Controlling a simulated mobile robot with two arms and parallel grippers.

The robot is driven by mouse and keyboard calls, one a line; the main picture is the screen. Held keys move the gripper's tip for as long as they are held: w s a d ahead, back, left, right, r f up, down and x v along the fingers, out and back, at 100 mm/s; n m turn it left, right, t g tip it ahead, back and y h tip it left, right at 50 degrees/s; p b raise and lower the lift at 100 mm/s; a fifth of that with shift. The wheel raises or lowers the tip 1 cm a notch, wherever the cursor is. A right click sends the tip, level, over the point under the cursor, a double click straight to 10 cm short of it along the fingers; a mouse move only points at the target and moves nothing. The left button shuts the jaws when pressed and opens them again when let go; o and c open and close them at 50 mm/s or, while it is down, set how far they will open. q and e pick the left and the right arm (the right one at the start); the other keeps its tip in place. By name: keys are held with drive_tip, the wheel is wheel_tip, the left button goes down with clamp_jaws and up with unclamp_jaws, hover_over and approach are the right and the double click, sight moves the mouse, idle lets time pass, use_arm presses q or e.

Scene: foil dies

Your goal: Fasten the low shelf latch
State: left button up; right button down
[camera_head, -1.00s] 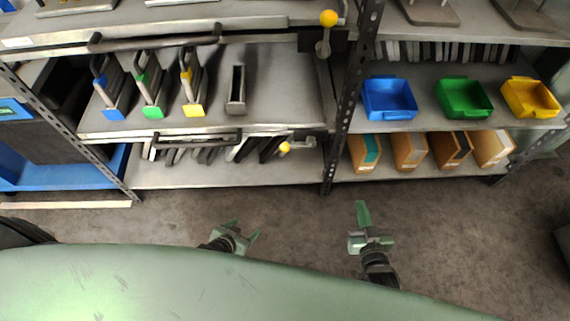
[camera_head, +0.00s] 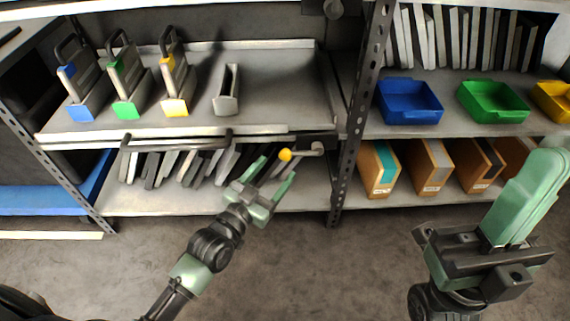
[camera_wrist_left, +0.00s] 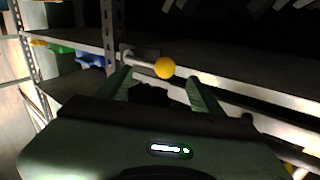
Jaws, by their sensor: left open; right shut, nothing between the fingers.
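The low shelf latch is a grey lever with a yellow ball knob (camera_head: 285,155), at the right end of the lower shelf front beside the upright. Its grey lever (camera_head: 305,150) runs from the knob to a dark mount. My left gripper (camera_head: 272,172) is open, its green fingers pointing up toward the knob, one on each side of it in the picture. In the left wrist view the yellow knob (camera_wrist_left: 165,68) appears between and beyond the open fingertips (camera_wrist_left: 160,82); I see no contact. My right gripper (camera_head: 535,190) is shut and empty at the right, away from the latch.
A dark handle bar (camera_head: 176,141) runs along the front of the low shelf. Dies with blue, green and yellow fronts (camera_head: 126,108) stand on the shelf above. A perforated upright (camera_head: 357,120) stands right of the latch. Blue bin (camera_head: 409,101) and brown files (camera_head: 379,169) are further right.

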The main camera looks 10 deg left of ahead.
sight(284, 159)
use_arm(q)
drive_tip(key=b+x, duration=0.1)
drive_tip(key=x, duration=0.4)
drive_tip(key=shift+w+d+b, duration=0.1)
drive_tip(key=shift+w+b, duration=0.15)
drive_tip(key=shift+b, duration=0.15)
clamp_jaws()
